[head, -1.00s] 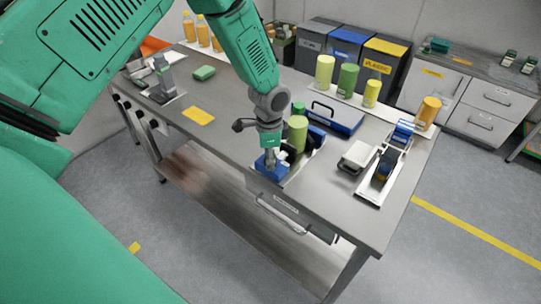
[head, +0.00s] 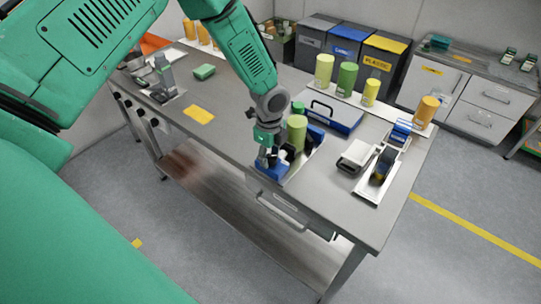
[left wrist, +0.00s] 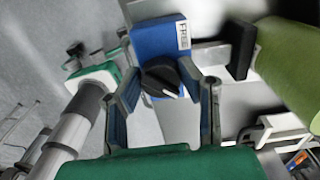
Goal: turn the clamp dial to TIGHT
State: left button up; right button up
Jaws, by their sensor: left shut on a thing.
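The clamp dial (left wrist: 163,79) is a round black knob with a white pointer mark, on a blue block (left wrist: 158,45) in the left wrist view. A partly readable label, seemingly starting "FR", is on the block. My left gripper (left wrist: 164,90) has a finger on each side of the dial and is shut on it. In the head view my left gripper (head: 266,160) reaches down to the blue station at the bench's front edge and hides the dial. A light green cylinder (head: 297,133) stands close behind it.
A blue tray with a handle (head: 335,112) lies behind the station. A white plate with a dark device (head: 382,170) is to the right. Several green and yellow cylinders stand along the bench's back. The bench left of the gripper is mostly clear around a yellow label (head: 198,114).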

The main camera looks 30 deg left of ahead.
aim_at(269, 156)
pick_arm(q)
jog(key=shift+w+a+r, duration=0.1)
jog(key=shift+w+r, duration=0.1)
jog(key=shift+w, duration=0.05)
dwell(0.3)
jog(key=o, duration=1.1)
jog(key=shift+o, duration=0.2)
jog(key=shift+f, duration=0.1)
jog(key=shift+s, duration=0.1)
notch_tip(269, 156, up, 12)
jog(key=shift+a+f, duration=0.1)
